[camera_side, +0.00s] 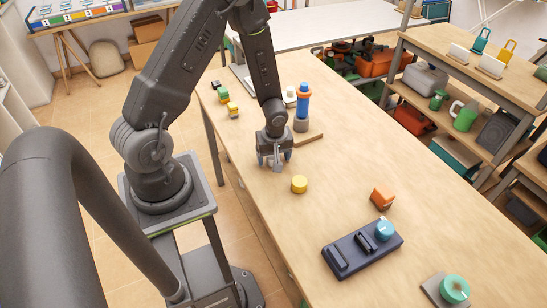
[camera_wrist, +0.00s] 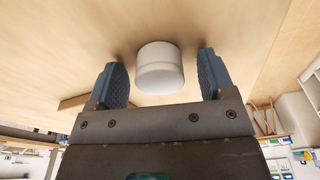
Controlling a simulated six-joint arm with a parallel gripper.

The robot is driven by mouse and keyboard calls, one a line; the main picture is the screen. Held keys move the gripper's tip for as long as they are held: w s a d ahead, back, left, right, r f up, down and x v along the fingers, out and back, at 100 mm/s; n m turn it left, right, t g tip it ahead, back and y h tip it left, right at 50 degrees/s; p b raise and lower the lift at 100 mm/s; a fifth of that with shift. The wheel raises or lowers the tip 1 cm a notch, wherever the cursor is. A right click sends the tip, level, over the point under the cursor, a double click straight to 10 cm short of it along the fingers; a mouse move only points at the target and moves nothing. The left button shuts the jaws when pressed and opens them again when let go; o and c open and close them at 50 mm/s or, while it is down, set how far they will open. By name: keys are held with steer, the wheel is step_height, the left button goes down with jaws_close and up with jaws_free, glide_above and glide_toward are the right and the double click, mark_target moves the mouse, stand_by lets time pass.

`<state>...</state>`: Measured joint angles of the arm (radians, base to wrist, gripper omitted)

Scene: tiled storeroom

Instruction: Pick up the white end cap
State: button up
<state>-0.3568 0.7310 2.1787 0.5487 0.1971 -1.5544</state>
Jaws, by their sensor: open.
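The white end cap (camera_wrist: 160,66) is a short, smooth white cylinder in the wrist view. It lies between the two blue fingers of my gripper (camera_wrist: 161,58), with a gap visible on each side. The fingers are apart and hold nothing. In the side view my gripper (camera_side: 275,157) points down close to the wooden tabletop. A pale grey shape (camera_side: 277,165) shows between the fingers there, and I cannot tell clearly whether it is the cap.
A yellow cylinder (camera_side: 299,184) stands just right of my gripper. An orange block (camera_side: 382,198) and a dark fixture (camera_side: 345,262) lie nearer the camera. The table's left edge is close.

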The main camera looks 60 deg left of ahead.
steer(key=c, duration=1)
steer(key=shift+r, duration=0.1)
